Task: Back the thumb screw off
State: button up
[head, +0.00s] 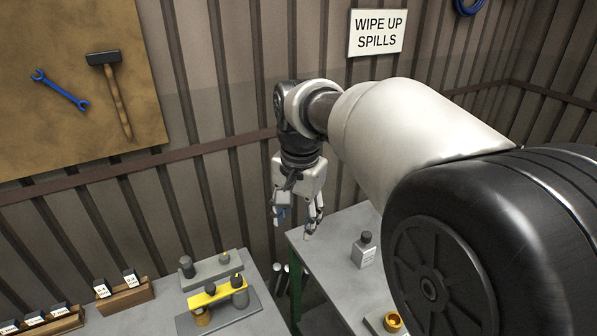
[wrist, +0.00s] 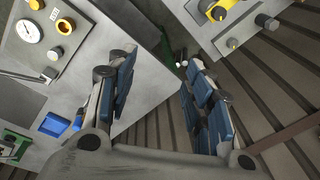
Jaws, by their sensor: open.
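A grey fixture (head: 211,268) with a yellow bar (head: 215,293) and several short dark knobs and posts stands on the left bench. One knob (head: 238,281) sits at the bar's right end; I cannot tell for sure which part is the thumb screw. In the wrist view the yellow bar (wrist: 228,7) is at the top right, cut by the frame edge, with a grey knob (wrist: 265,20) beside it.
The wrist view shows a dial (wrist: 28,31) and a blue box (wrist: 54,124). Wooden label blocks (head: 125,296) stand left of the fixture. A wall is behind.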

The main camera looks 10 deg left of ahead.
jog(key=w+a+f+p, duration=0.1)
jog(key=a+f+p, duration=0.15)
jog(key=a, duration=0.65)
jog(key=m+g, duration=0.1)
jog(key=m, duration=0.1)
send_over(236, 278)
notch_tip(236, 278, down, 6)
jog(key=shift+h, duration=0.3)
notch_tip(236, 278, down, 17)
jog(key=b, duration=0.2)
jog(key=shift+r+b, duration=0.2)
jog(key=shift+b, duration=0.2)
jog(key=shift+n, duration=0.3)
jog(key=c, duration=1)
